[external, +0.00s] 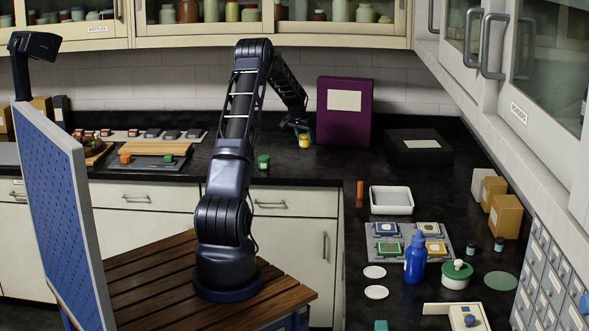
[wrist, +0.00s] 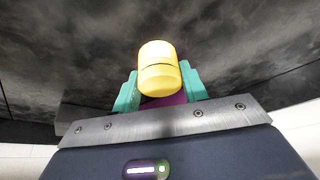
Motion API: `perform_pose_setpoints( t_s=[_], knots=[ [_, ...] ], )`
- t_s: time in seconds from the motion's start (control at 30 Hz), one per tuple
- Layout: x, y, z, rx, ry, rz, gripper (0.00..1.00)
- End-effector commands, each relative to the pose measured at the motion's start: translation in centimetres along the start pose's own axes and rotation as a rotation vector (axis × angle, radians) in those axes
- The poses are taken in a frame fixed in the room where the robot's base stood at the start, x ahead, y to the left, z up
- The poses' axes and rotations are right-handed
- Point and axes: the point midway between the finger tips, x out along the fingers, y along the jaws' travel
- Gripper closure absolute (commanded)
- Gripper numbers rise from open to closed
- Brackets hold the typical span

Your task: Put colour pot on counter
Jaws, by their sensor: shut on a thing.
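A small yellow colour pot (external: 304,141) is at the back counter, in front of a purple box. In the wrist view the yellow pot (wrist: 158,66) sits between the teal fingers of my gripper (wrist: 160,88). My gripper (external: 303,131) is shut on it and reaches down from above. The pot is at or just above the counter top (external: 330,165); I cannot tell whether it touches. A green pot (external: 263,161) stands on the counter to the left, apart from my gripper.
The purple box (external: 345,112) stands close behind the pot, and a black box (external: 419,147) lies to the right. A tray with a wooden board (external: 150,149) is at the left. A white tray (external: 391,200) and blue bottle (external: 415,258) are on the right counter.

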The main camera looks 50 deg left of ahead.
Motion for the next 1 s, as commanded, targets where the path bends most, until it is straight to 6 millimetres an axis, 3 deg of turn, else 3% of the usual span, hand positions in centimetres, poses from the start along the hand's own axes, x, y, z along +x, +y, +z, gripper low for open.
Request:
perform_pose_setpoints(
  t_s=[0.1, 0.37, 0.6, 1.0],
  knots=[
    [1.4, 0.0, 0.6, 0.0, -0.002, 0.001, 0.81],
    [2.7, 0.0, 1.2, 0.0, -0.001, 0.001, 0.81],
    [5.5, 0.0, 2.3, 0.0, -0.001, 0.001, 0.81],
    [6.0, 0.0, 2.5, 0.0, 0.0, 0.0, 0.81]
  ],
)
